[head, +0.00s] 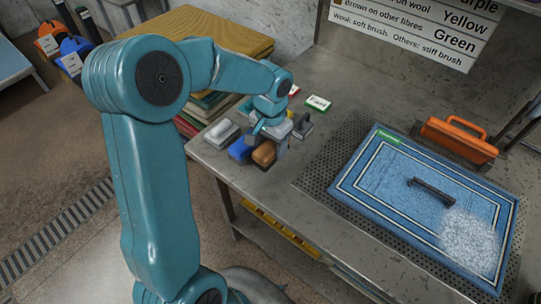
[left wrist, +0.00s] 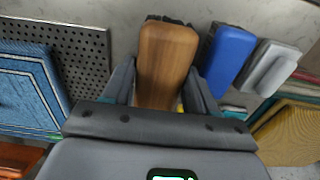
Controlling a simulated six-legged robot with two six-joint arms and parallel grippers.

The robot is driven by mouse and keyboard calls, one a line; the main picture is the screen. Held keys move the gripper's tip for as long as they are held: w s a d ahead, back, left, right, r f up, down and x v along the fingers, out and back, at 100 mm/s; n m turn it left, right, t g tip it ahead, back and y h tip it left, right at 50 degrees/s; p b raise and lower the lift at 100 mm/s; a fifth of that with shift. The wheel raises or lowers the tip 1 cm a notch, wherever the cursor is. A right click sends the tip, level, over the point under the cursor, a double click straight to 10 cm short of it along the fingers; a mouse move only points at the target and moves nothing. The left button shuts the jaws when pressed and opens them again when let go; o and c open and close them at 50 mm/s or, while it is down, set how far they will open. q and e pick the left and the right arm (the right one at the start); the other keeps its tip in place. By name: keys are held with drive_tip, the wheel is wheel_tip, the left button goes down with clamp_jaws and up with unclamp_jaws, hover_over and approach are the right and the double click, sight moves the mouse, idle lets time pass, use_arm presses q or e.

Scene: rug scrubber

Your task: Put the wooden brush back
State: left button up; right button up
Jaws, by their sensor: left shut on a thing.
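The wooden brush (head: 263,154) has a brown wooden back and is near the front left edge of the grey table. It also shows in the left wrist view (left wrist: 167,58), between my two fingers. My left gripper (head: 276,135) is shut on the wooden brush. A blue brush (head: 239,150) and a pale grey brush (head: 221,132) stand in line to its left. In the head view the gripper hides part of the wooden brush, and I cannot tell whether its bristles touch the table. My right gripper is not in view.
A blue rug (head: 375,165) with a white foam patch (head: 469,240) and a dark handle (head: 431,192) lies on a perforated mat (head: 322,165). An orange-handled tool (head: 458,136) is behind it. A grey tool (head: 302,124) and small labelled boxes (head: 318,103) are behind the gripper.

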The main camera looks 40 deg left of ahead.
use_arm(q)
wheel_tip(320, 180, down, 4)
drive_tip(key=shift+s+f, duration=0.1)
drive_tip(key=shift+f, duration=0.05)
drive_tip(key=shift+a+f, duration=0.1)
drive_tip(key=shift+f, duration=0.2)
drive_tip(key=shift+f, duration=0.15)
drive_tip(key=o, duration=1)
